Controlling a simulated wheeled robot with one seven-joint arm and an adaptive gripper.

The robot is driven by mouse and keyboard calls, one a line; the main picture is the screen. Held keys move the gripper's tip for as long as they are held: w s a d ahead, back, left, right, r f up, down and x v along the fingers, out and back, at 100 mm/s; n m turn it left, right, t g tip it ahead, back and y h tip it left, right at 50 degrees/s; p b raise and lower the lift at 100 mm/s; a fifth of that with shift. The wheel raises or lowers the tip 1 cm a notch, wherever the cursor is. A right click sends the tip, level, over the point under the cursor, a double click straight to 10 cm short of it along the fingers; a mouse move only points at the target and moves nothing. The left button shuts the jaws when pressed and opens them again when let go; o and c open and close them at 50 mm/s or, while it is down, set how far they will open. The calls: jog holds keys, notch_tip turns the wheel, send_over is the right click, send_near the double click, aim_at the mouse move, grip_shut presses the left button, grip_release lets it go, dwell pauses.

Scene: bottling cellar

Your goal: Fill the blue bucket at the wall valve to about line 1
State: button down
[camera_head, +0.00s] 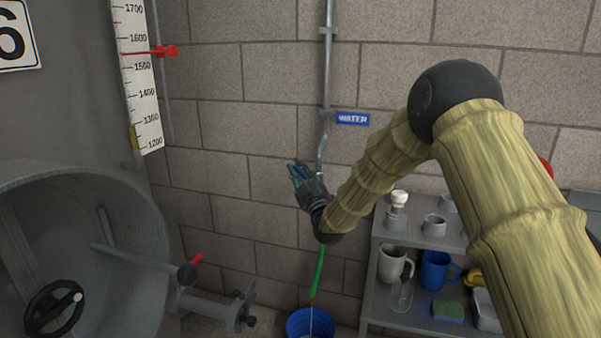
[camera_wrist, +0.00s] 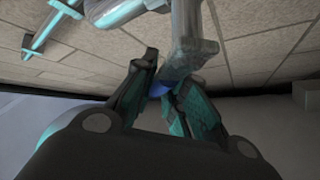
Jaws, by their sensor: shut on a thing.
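The blue bucket (camera_head: 296,327) stands on the floor below the wall pipe, cut off by the bottom edge of the head view. A green hose (camera_head: 319,270) hangs over it, and a thin pale line runs from its lower end into the bucket; I cannot tell for sure if it is water. The bucket's level lines cannot be read. My gripper (camera_head: 299,172) is at the lower end of the water pipe (camera_head: 327,80) and hides most of the valve. In the wrist view my gripper (camera_wrist: 160,92) is shut on a small blue part, seemingly the valve handle (camera_wrist: 158,88), beside grey metal fittings (camera_wrist: 192,45).
A blue WATER sign (camera_head: 352,119) is on the wall. A grey shelf (camera_head: 400,235) with mugs, a sponge and other items stands at right. At left are a large tank (camera_head: 95,200), a red-handled outlet (camera_head: 190,270) and a level scale (camera_head: 140,85).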

jog(key=shift+f, duration=0.15)
jog(key=c, duration=1.4)
grip_release()
jog(key=shift+c, duration=0.2)
jog(key=shift+s, duration=0.1)
jog(key=v, duration=1.2)
jog(key=shift+d, duration=0.1)
